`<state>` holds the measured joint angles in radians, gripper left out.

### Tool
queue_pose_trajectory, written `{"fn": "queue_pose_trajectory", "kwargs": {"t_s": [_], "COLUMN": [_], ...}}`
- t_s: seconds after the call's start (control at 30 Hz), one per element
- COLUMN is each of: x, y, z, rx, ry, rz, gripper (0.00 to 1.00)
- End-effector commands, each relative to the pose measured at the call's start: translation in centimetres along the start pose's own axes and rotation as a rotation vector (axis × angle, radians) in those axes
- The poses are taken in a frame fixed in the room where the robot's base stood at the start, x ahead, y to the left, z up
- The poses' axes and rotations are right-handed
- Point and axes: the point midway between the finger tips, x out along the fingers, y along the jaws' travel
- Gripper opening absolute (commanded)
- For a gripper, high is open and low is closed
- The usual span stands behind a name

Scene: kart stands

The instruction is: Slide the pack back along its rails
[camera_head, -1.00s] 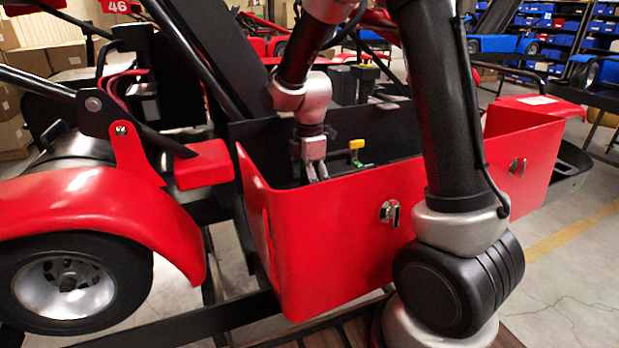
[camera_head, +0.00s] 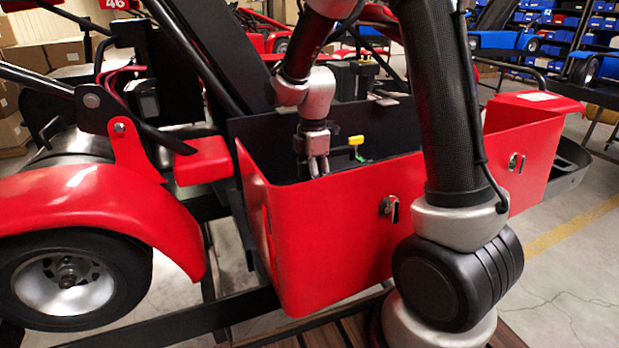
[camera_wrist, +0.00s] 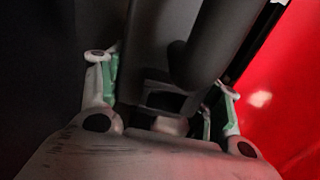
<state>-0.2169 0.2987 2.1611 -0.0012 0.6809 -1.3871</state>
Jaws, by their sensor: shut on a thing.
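My gripper (camera_head: 318,165) reaches down into the open red-fronted side box, its fingertips partly hidden behind the front panel. In the wrist view my gripper (camera_wrist: 168,85) has its pale, green-padded fingers on either side of a dark grey part (camera_wrist: 165,40), which I take to be part of the pack. It is shut on that part. The rest of the pack and the rails are hidden by the panel or lost in shadow. A yellow-topped piece with green below it (camera_head: 356,141) stands just right of the gripper inside the box.
The red front panel (camera_head: 330,240) stands close in front of my gripper and shows as a red wall (camera_wrist: 290,90) in the wrist view. A black wall (camera_head: 255,135) rises behind. A kart wheel (camera_head: 70,275) and red fender (camera_head: 100,195) are at left.

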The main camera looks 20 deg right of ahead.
Motion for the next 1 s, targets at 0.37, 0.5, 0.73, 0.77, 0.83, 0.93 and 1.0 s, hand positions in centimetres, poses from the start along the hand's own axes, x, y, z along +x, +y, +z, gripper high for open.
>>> {"fn": "queue_pose_trajectory", "kwargs": {"t_s": [0.37,0.5,0.73,0.77,0.83,0.93,1.0], "x": [0.0,0.0,0.0,0.0,0.0,0.0,0.0], "y": [0.0,0.0,0.0,0.0,0.0,0.0,0.0], "z": [1.8,2.4,3.2,3.3,3.3,3.3,3.3], "rx": [0.001,0.001,0.0,0.0,0.0,0.0,0.0], "ry": [-0.001,-0.001,-0.001,-0.001,-0.001,-0.001,-0.001], "rz": [0.0,-0.001,-0.001,-0.001,-0.001,-0.001,-0.001], "gripper": [0.0,0.0,0.0,0.0,0.0,0.0,0.0]}}
